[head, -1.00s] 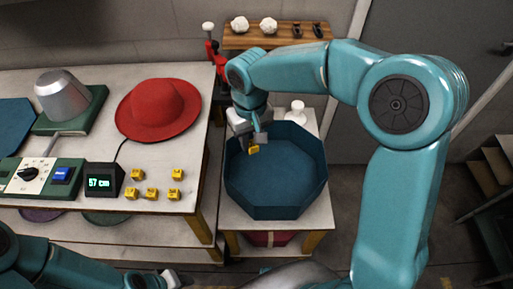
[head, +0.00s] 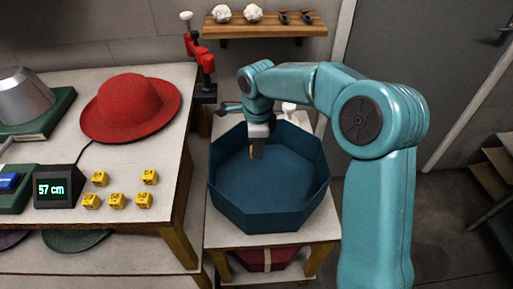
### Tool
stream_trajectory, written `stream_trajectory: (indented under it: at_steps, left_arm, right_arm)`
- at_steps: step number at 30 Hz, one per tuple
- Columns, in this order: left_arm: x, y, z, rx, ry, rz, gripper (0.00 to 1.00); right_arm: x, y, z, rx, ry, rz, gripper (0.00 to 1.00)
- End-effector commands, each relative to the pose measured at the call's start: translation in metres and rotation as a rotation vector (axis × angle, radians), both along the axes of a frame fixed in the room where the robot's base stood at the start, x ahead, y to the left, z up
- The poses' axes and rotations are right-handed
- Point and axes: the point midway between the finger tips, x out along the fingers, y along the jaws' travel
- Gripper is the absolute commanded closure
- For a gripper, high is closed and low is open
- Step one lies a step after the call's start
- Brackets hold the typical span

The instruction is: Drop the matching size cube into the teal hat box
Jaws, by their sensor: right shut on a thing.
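The teal hat box (head: 262,217) is an open octagonal box on a small stand right of the bench. My right gripper (head: 257,153) points down over the inside of the box. It is shut on a yellow cube (head: 252,153), of which only a sliver shows; its number cannot be read. Several other yellow cubes (head: 117,201) with small dark markings lie on the bench. The black display (head: 57,187) beside them reads 57 cm. My left gripper is not in view.
A red hat (head: 131,107) lies on the bench (head: 160,150), near a metal hat form (head: 22,95). A red clamp-like tool (head: 200,62) stands behind. A wall shelf (head: 265,29) holds white and dark items. A dark red box (head: 265,257) sits below the hat box.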

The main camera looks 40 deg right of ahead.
Motion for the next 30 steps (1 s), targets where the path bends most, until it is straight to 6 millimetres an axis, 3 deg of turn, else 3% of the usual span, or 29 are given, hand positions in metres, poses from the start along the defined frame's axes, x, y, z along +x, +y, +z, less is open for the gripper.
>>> stream_trajectory:
  at_steps: [3,30]
  left_arm:
    - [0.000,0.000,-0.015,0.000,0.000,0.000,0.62]
    - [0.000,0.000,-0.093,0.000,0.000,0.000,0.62]
  right_arm:
    - [0.000,0.001,-0.018,0.000,0.001,0.003,1.00]
    - [0.001,0.002,-0.117,0.000,0.001,0.008,1.00]
